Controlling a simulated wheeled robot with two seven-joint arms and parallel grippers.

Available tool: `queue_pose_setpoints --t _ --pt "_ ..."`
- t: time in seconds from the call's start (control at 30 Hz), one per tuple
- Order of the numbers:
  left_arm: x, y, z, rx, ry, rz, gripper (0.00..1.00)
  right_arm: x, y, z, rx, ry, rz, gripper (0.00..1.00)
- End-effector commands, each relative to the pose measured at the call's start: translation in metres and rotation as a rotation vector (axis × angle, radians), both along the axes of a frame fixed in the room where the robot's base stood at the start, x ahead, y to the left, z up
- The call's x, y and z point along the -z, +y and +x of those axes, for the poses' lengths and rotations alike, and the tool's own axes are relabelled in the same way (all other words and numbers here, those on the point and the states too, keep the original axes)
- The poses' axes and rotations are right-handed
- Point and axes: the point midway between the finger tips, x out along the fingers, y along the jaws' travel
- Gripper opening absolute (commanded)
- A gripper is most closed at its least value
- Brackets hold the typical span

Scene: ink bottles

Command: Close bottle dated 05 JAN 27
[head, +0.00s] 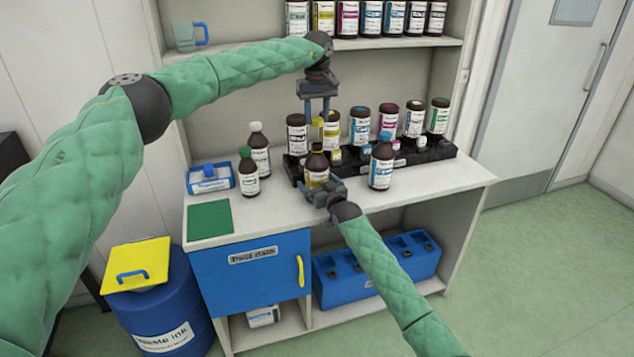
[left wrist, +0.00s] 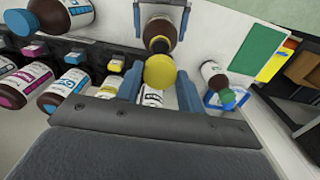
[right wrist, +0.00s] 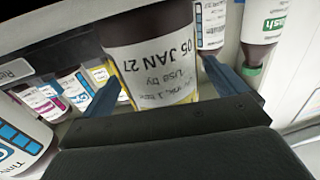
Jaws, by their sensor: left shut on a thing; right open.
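The brown bottle (head: 316,166) with a yellow-banded label stands uncapped near the shelf front. In the right wrist view its label (right wrist: 160,65) reads 05 JAN 27, upside down. My left gripper (head: 318,118) is shut on a yellow cap (left wrist: 160,71) and holds it above the bottle's neck, apart from it. The open neck (left wrist: 160,45) shows beyond the cap in the left wrist view. My right gripper (head: 327,190) is open, with its fingers on either side of the bottle's lower body; I cannot tell whether they touch it.
A black rack (head: 430,151) with several bottles stands behind. A blue-capped bottle (head: 382,164) stands close on the right. A green-capped bottle (head: 248,172) and a white-capped bottle (head: 260,150) stand left. A green mat (head: 210,218) lies clear at the front left.

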Motion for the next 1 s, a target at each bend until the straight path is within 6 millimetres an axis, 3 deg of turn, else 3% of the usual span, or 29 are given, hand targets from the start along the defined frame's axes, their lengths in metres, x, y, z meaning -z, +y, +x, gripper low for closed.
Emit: queue_pose_setpoints --t 0.37,0.7,0.87,1.0 --pt "0.0 0.0 0.0 0.0 0.0 0.0 0.17 0.0 0.002 0.003 0.0 0.0 0.0 0.97" --pt "0.0 0.0 0.0 0.0 0.0 0.0 0.17 0.0 0.002 0.003 0.0 0.0 0.0 0.32" --pt "0.005 0.0 0.0 0.0 0.001 0.001 0.17 0.0 0.001 0.003 0.0 0.0 0.0 0.31" --pt "0.02 0.0 -0.001 0.001 0.001 0.001 0.17 0.0 0.001 0.003 0.0 0.0 0.0 0.31"
